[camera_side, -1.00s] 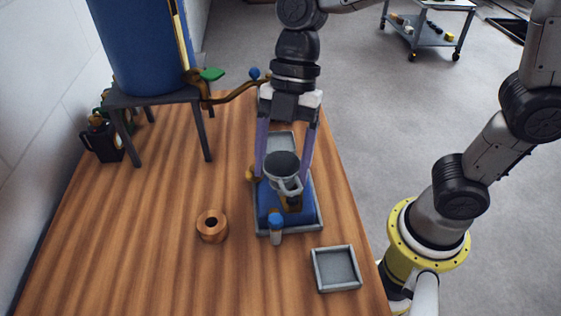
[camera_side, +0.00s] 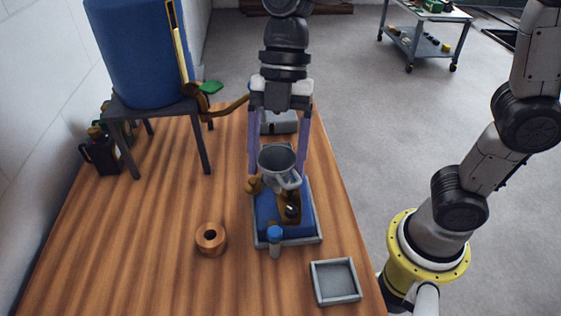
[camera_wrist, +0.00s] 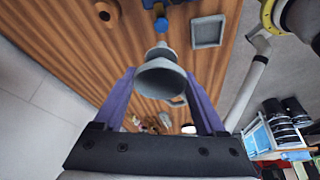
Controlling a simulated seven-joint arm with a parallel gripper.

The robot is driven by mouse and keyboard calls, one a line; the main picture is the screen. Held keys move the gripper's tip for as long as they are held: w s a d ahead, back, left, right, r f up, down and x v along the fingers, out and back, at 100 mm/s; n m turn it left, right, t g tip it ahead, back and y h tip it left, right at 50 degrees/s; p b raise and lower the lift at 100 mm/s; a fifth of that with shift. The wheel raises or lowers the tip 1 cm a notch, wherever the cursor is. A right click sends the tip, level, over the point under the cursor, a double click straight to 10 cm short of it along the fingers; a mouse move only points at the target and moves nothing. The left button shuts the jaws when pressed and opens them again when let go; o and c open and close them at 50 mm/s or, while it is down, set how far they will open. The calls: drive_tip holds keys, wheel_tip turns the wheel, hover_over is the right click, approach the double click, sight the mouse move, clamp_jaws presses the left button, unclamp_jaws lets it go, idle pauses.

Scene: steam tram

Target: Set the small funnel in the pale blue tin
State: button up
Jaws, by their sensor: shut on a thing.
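My gripper (camera_side: 278,165), with two long purple fingers, is shut on the small grey funnel (camera_side: 277,158). The funnel has a wide round mouth and a side handle. In the wrist view the funnel (camera_wrist: 162,78) sits between the fingers, its narrow end pointing away from the wrist. In the side view it hangs above the far part of a grey-rimmed tray (camera_side: 262,244) with a blue lining. A pale grey-blue box (camera_side: 279,122) stands behind the gripper, partly hidden by it; I cannot tell whether it is the pale blue tin.
A brown bottle (camera_side: 290,209) lies in the lined tray. A blue-capped vial (camera_side: 274,243) is at its front edge. A copper ring (camera_side: 211,239) is to the left, an empty square grey tray (camera_side: 335,281) at front right. A blue tank (camera_side: 138,55) on a stand is at back left. The left foreground is clear.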

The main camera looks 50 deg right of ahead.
drive_tip(key=w+d+f+m, duration=0.1)
drive_tip(key=w+d+f, duration=0.3)
drive_tip(key=w+d, duration=0.55)
wheel_tip(320, 180, down, 7)
drive_tip(key=shift+r, duration=0.2)
drive_tip(key=shift+s+f, duration=0.1)
drive_tip(key=shift+f, duration=1.5)
idle(2.1)
drive_tip(key=o, duration=1.3)
drive_tip(key=shift+r, duration=0.1)
drive_tip(key=shift+v, duration=3)
drive_tip(key=shift+s+a+r, duration=0.1)
drive_tip(key=shift+s, duration=0.05)
